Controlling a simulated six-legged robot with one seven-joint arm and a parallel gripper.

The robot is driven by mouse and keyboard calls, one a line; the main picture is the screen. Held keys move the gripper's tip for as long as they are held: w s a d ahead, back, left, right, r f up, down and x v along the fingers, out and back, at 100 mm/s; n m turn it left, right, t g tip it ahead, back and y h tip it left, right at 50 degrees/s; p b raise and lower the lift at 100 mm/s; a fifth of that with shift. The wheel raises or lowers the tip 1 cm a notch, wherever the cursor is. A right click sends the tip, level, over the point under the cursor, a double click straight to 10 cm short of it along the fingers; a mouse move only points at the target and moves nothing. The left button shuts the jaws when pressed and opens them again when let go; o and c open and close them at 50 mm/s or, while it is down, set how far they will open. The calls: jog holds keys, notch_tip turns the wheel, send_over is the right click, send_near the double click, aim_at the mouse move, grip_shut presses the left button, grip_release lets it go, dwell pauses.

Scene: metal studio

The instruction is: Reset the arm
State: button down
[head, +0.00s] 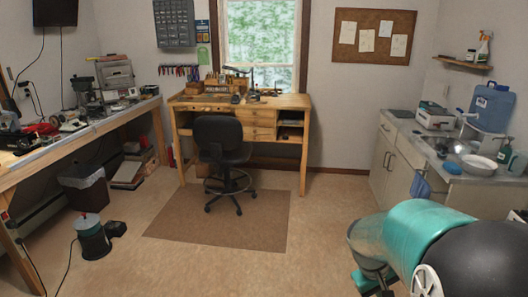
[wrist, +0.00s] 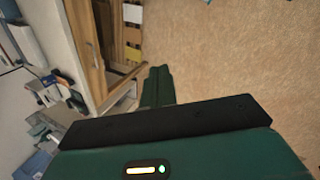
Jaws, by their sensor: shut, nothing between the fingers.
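My gripper (wrist: 158,86) shows in the wrist view as two dark green fingers side by side, shut with nothing between them. It points away over a speckled tan surface and touches nothing that I can see. In the head view my arm fills the lower right corner with teal and black links, in front of the counter. I cannot make out the fingertips there.
A grey cabinet with a sink counter (head: 448,160) stands at the right. A wooden desk (head: 245,104) and black chair (head: 222,140) are at the back. A long workbench (head: 85,128), bin (head: 84,190) and green canister (head: 93,240) line the left.

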jog(key=s+a+r+t+y, duration=0.2)
jog(key=s+a+r+t, duration=0.1)
jog(key=s+a+r, duration=0.2)
jog(key=s+a+r+m+t+y, duration=0.1)
jog(key=s+a+r+t+y, duration=0.1)
jog(key=s+a+r, duration=0.4)
jog(key=a+r+t, duration=0.1)
jog(key=a+r, duration=0.2)
jog(key=a, duration=0.4)
jog(key=shift+s+r+t, duration=0.25)
jog(key=shift+r+t, duration=0.05)
